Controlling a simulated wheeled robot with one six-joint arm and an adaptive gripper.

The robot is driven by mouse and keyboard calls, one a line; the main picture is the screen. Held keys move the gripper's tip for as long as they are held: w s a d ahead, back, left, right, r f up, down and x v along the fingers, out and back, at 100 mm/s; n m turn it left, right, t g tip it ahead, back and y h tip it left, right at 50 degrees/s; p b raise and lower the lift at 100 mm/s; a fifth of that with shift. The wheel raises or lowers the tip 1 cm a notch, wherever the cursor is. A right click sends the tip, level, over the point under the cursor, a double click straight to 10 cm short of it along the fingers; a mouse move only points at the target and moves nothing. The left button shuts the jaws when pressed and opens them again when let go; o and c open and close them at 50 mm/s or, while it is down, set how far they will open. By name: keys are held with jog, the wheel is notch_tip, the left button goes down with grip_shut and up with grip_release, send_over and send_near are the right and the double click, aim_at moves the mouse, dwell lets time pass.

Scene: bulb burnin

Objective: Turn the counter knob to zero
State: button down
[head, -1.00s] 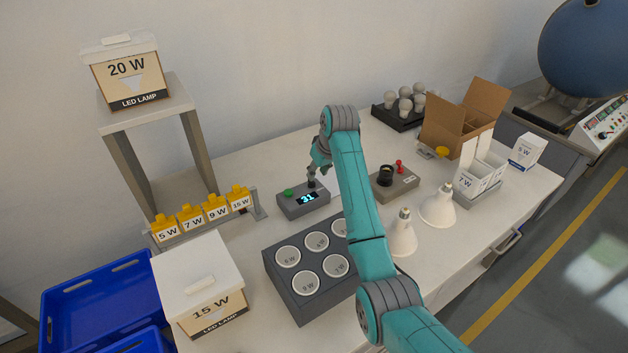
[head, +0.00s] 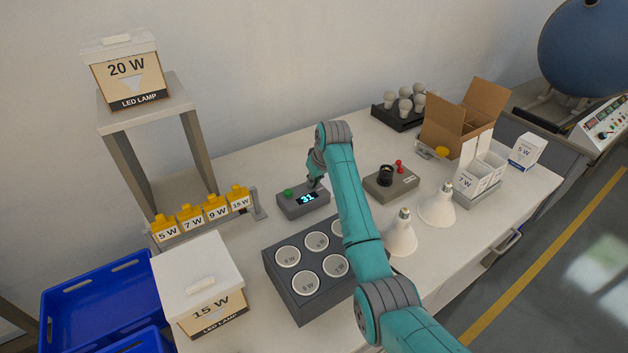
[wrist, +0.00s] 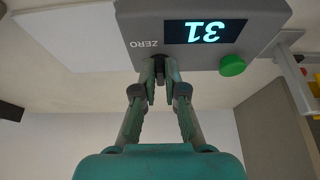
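The counter (head: 290,210) is a grey box with a lit display (head: 307,198) reading 31 and a green button (head: 288,192). In the wrist view the counter (wrist: 140,28) shows inverted, with the word ZERO (wrist: 143,44) beside its dark knob (wrist: 159,66). My gripper (wrist: 160,76) points at the counter, its two fingers drawn close together with the knob between the tips; they look shut on it. In the head view my gripper (head: 314,182) is at the counter's back right and hides the knob.
A dark rack (head: 272,278) of lamp sockets stands in front of the counter. A grey box (head: 404,191) with a black knob and red lever is to the right. Yellow-topped W-marked holders (head: 216,208) stand to the left. Two white reflector lamps (head: 400,240) are front right.

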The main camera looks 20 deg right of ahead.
jog(key=shift+m, duration=0.4)
jog(key=m+h, duration=0.1)
jog(key=m, duration=0.2)
jog(key=shift+a+m+h, duration=0.35)
jog(key=shift+m+h, duration=0.05)
jog(key=m, duration=0.1)
jog(key=m+h, duration=0.1)
jog(key=m, duration=0.2)
jog(key=shift+w+a+m+h, duration=0.1)
jog(key=shift+a+m+h, duration=0.2)
jog(key=shift+h, duration=0.1)
jog(key=m, duration=0.2)
jog(key=m+g+h, duration=0.1)
jog(key=m, duration=0.1)
jog(key=shift+w+a, duration=0.15)
jog(key=shift+w, duration=0.05)
jog(key=m, duration=0.1)
jog(key=m+g, duration=0.1)
jog(key=m, duration=0.1)
jog(key=m+g, duration=0.1)
jog(key=shift+w+a+m+h, duration=0.1)
jog(key=shift+w+m+h, duration=0.2)
jog(key=shift+h, duration=0.1)
jog(key=c, duration=1.2)
grip_release()
jog(key=shift+c, duration=0.2)
